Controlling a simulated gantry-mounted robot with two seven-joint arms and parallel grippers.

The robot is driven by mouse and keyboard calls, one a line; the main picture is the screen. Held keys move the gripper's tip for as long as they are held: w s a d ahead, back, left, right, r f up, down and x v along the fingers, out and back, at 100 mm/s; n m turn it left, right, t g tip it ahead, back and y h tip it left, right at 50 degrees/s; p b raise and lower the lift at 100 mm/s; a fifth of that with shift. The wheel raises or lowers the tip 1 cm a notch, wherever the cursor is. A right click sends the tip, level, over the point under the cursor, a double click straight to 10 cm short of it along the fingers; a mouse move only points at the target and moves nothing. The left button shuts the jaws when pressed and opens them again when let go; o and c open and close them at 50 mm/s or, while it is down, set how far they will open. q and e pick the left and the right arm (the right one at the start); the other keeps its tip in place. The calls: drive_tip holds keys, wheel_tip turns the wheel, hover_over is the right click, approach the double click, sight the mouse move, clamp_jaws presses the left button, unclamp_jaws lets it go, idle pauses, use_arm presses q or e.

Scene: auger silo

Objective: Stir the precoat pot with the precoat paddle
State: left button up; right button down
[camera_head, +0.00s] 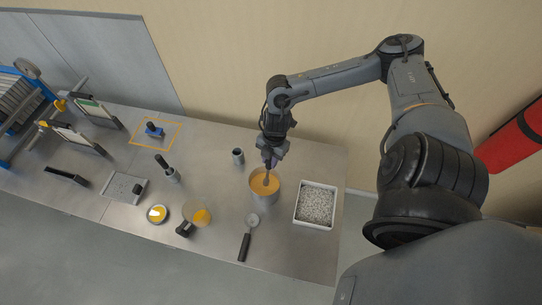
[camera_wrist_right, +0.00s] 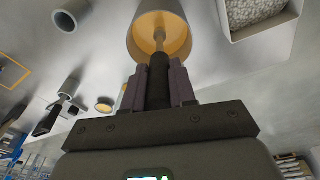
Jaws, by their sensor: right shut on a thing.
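The precoat pot (camera_head: 262,197), a metal pot with orange-yellow contents, stands on the steel table in the head view. It also shows at the top of the right wrist view (camera_wrist_right: 140,38). My right gripper (camera_head: 271,158) is above the pot, pointing down. It is shut on the dark handle of the precoat paddle (camera_wrist_right: 158,80). The paddle's thin shaft reaches into the orange contents, and its lower end is hidden there. My left gripper is not in view.
A white tray of grey granules (camera_head: 316,205) stands right of the pot. A small metal cup (camera_head: 238,156) is behind left, and a black-handled tool (camera_head: 246,240) lies in front. A clear dish with orange material (camera_head: 198,213) and a small round bowl (camera_head: 157,213) are left.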

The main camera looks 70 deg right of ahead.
sight(268, 168)
drive_tip(key=f, duration=0.1)
drive_tip(key=f+b, duration=0.2)
drive_tip(key=f, duration=0.1)
drive_tip(key=shift+w+a, duration=0.1)
drive_tip(key=shift+a, duration=0.15)
drive_tip(key=shift+a+f+b, duration=0.15)
drive_tip(key=shift+f+b, duration=0.4)
drive_tip(key=shift+f, duration=0.25)
